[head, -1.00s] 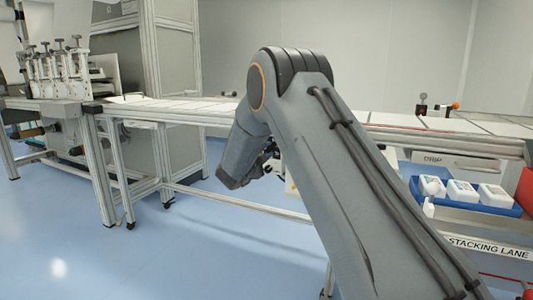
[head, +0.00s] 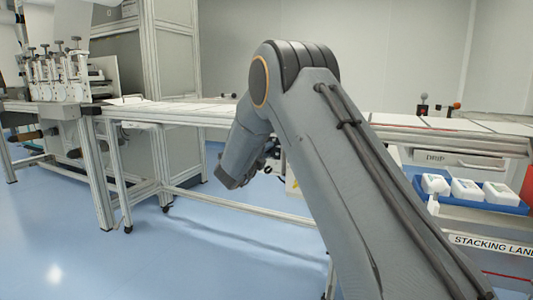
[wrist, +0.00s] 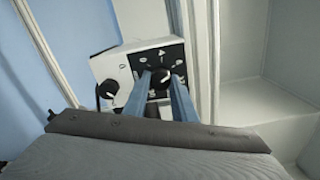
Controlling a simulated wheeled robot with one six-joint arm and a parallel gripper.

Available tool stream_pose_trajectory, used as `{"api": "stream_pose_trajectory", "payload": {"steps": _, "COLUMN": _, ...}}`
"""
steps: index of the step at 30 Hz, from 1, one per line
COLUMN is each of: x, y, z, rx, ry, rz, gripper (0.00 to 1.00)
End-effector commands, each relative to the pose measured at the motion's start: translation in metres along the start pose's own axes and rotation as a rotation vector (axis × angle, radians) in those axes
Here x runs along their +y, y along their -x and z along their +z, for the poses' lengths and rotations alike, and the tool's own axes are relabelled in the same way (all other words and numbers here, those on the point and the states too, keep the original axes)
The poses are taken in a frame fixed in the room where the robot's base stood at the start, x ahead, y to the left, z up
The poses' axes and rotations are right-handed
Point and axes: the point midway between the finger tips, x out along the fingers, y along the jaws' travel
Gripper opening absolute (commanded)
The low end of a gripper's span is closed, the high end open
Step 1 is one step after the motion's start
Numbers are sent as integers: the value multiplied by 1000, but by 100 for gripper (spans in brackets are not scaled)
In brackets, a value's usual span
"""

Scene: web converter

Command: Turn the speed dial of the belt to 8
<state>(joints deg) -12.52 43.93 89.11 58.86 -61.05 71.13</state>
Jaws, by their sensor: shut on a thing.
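In the wrist view a black round dial knob (wrist: 160,79) sits on a black plate with white markings (wrist: 170,56), on the face of a white control box (wrist: 118,66). The two blue fingers of my gripper (wrist: 161,75) are shut on this knob, one on each side. The scale numbers and the pointer position are too small to read. A second black knob (wrist: 107,89) is on the box, left of the fingers and apart from them. In the head view my arm hides the box and most of the gripper.
The long belt (head: 190,112) runs across behind my arm. A metal leg frame (head: 240,205) stands below it. Open blue floor lies at left.

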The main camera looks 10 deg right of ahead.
Motion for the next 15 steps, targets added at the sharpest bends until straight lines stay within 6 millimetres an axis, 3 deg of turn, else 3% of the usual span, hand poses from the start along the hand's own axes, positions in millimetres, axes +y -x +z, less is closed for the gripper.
{"api": "stream_pose_trajectory", "payload": {"steps": 11, "x": 2, "y": 0, "z": -2, "rx": 4, "ry": -2, "rz": 2, "gripper": 2}}
{"api": "stream_pose_trajectory", "payload": {"steps": 12, "x": 2, "y": 0, "z": -2, "rx": 4, "ry": -2, "rz": 2, "gripper": 29}}
{"api": "stream_pose_trajectory", "payload": {"steps": 15, "x": 1, "y": 0, "z": -2, "rx": 3, "ry": -2, "rz": 2, "gripper": 43}}
